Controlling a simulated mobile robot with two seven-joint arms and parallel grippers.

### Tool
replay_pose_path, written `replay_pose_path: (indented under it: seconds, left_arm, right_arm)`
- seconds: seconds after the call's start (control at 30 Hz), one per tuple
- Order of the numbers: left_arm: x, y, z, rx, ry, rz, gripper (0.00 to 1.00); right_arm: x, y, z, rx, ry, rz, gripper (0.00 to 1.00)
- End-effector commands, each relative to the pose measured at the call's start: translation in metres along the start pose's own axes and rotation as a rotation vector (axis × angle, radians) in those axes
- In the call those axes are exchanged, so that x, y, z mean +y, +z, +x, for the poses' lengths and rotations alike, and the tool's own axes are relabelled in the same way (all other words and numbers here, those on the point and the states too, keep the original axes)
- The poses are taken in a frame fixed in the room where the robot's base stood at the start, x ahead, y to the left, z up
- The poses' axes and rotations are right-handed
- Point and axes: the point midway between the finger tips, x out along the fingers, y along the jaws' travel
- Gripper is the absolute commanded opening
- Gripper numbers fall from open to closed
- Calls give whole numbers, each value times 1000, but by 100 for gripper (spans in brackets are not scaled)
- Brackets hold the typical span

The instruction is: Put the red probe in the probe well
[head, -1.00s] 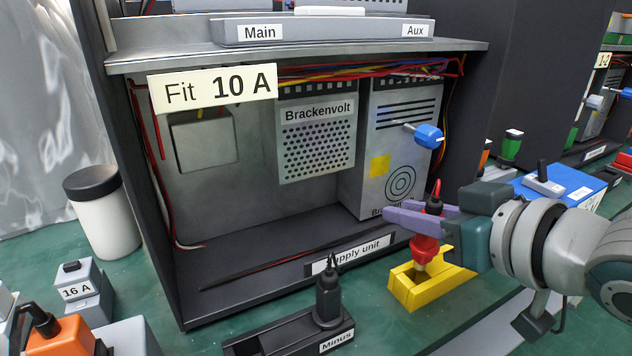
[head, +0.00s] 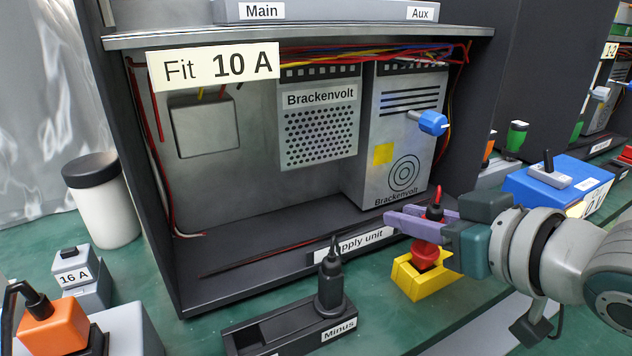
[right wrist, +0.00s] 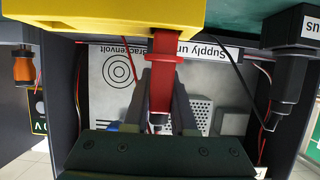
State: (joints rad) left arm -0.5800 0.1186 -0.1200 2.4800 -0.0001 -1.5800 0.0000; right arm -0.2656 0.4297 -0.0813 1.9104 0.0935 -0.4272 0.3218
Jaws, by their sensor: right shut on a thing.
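The red probe (head: 427,256) stands about upright in my right gripper (head: 420,218), whose fingers are shut on its upper body. Its lower part is inside or right against the yellow probe well (head: 418,287), and its tip is hidden. In the right wrist view the red probe (right wrist: 163,82) runs from between the fingers up to the edge of the yellow well (right wrist: 95,15). How deep it sits cannot be told. My left gripper is not in view.
A black probe (head: 330,285) stands in a dark holder marked Minus, left of the yellow well. The open cabinet with the Supply unit label (head: 352,242) is behind. A blue box (head: 560,188) is at the right. An orange block (head: 52,328) is at the front left.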

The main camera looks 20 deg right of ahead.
Motion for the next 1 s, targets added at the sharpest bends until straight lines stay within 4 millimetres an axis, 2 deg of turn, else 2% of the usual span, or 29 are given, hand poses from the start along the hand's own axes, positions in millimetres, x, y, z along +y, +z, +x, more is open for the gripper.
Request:
replay_pose_path:
  seconds: [0.67, 0.7, 0.9, 1.0]
  left_arm:
    - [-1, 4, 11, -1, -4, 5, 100]
    - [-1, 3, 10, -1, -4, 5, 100]
    - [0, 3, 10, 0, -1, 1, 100]
    - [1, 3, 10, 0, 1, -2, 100]
  right_arm:
    - [0, 16, 7, 0, 0, 0, 0]
    - [0, 15, 6, 1, 0, -1, 28]
    - [0, 15, 6, 0, 0, 0, 51]
    - [0, 15, 6, 0, 0, 0, 59]
